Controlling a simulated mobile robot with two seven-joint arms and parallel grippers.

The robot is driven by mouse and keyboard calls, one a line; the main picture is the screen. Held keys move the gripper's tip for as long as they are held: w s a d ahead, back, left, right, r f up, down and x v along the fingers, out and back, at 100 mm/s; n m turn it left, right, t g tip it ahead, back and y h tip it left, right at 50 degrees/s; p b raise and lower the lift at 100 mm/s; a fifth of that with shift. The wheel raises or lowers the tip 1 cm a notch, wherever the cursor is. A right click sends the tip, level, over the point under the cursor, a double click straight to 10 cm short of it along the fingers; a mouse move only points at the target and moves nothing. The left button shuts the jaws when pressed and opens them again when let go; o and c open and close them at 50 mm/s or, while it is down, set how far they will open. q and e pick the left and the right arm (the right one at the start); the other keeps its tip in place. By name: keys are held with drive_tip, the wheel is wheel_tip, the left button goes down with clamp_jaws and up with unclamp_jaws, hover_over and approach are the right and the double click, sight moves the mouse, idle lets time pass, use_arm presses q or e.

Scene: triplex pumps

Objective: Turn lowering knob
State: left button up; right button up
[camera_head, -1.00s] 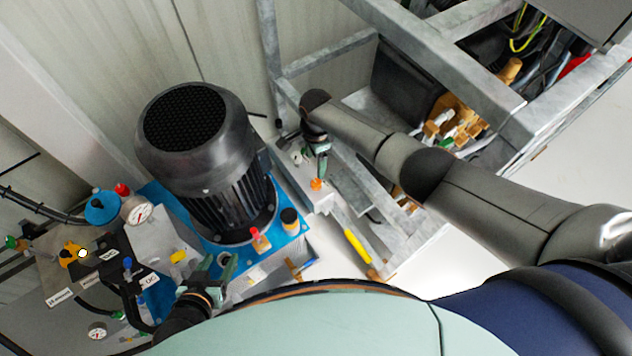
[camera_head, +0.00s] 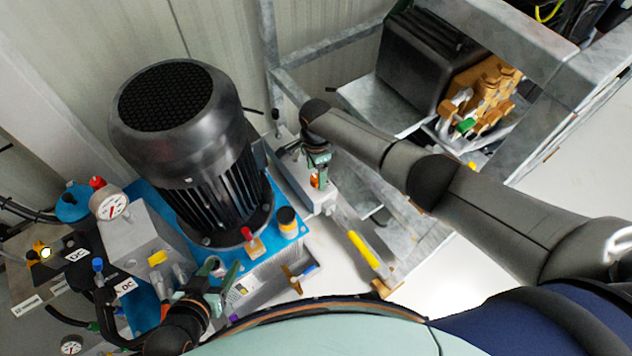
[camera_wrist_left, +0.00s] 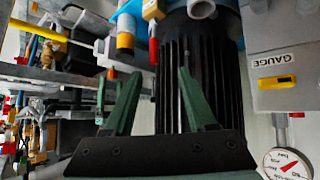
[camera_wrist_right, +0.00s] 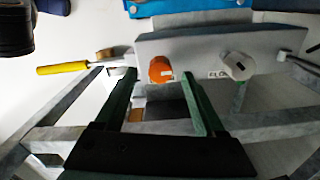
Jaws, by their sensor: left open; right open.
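An orange knob (camera_wrist_right: 160,70) stands on a light grey block (camera_wrist_right: 195,48) in the right wrist view, with a whitish knob (camera_wrist_right: 238,66) beside it. I cannot tell which one is the lowering knob. The orange knob also shows in the head view (camera_head: 317,182), partly covered by my right gripper. My right gripper (camera_head: 316,168) is open. In its wrist view the orange knob appears between the fingertips (camera_wrist_right: 158,76); contact is not clear. My left gripper (camera_head: 222,280) is open and empty near the front of the blue pump base (camera_head: 268,247).
A large black motor (camera_head: 185,125) stands on the blue base. A gauge (camera_head: 111,204), valves and hoses crowd the left. A metal frame (camera_head: 410,240) and a yellow-handled lever (camera_head: 363,250) lie right of the block. Bare floor shows at the right.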

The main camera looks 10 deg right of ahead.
sight(316, 180)
wheel_tip(316, 180, down, 2)
drive_tip(key=shift+f+b, duration=0.1)
drive_tip(key=shift+b, duration=0.7)
use_arm(q)
drive_tip(key=w+r+t, duration=0.3)
drive_tip(key=w+r, duration=0.1)
drive_tip(key=r, duration=0.1)
drive_tip(key=shift+w+a+r+m, duration=0.15)
drive_tip(key=shift+w+a+m, duration=0.1)
drive_tip(key=shift+w+m, duration=0.1)
use_arm(e)
drive_tip(key=shift+f, duration=0.1)
clamp_jaws()
